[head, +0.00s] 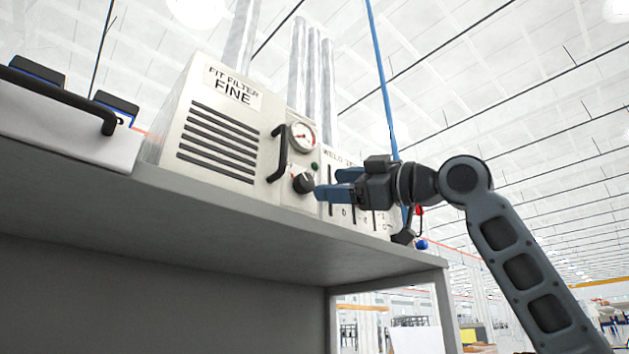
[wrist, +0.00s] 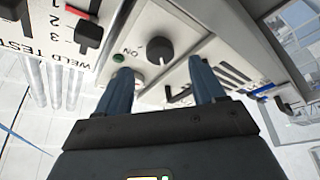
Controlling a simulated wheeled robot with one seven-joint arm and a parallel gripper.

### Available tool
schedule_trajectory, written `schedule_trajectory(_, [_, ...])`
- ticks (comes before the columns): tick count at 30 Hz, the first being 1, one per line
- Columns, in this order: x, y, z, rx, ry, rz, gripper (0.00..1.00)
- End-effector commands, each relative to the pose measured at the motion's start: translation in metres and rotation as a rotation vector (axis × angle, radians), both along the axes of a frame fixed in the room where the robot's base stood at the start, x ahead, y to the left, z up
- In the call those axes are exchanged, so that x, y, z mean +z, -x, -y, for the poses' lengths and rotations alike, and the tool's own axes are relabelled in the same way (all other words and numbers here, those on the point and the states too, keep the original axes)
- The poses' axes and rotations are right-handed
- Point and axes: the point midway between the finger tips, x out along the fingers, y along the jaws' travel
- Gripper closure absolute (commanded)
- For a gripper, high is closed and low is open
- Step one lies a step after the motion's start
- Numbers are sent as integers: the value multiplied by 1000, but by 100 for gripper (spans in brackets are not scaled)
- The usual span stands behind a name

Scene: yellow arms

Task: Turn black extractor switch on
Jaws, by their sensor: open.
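The black extractor switch (head: 303,183) is a round knob on the front panel of the cream extractor box (head: 215,135), below a gauge and a green button. In the wrist view the knob (wrist: 159,49) has an "ON" mark beside it and sits beyond the fingertips, roughly between their lines. My gripper (head: 333,183) is open and empty, with blue fingers pointing left toward the knob. In the wrist view the fingers (wrist: 163,75) are spread apart. A gap to the knob seems to show in the head view; whether a finger touches the panel cannot be told.
A gauge (head: 302,137) and a black handle (head: 277,154) are beside the knob. The green button (head: 315,167) is just above it. A weld tester panel (head: 343,159) with slider switches stands to the right. The grey shelf (head: 200,211) runs below.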

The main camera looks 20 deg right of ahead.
Motion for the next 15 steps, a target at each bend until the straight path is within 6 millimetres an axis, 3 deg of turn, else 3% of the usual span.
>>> schedule_trajectory(7, [13,-30,-21,2,0,0,31])
schedule_trajectory(15, [15,-43,-29,0,-2,1,31])
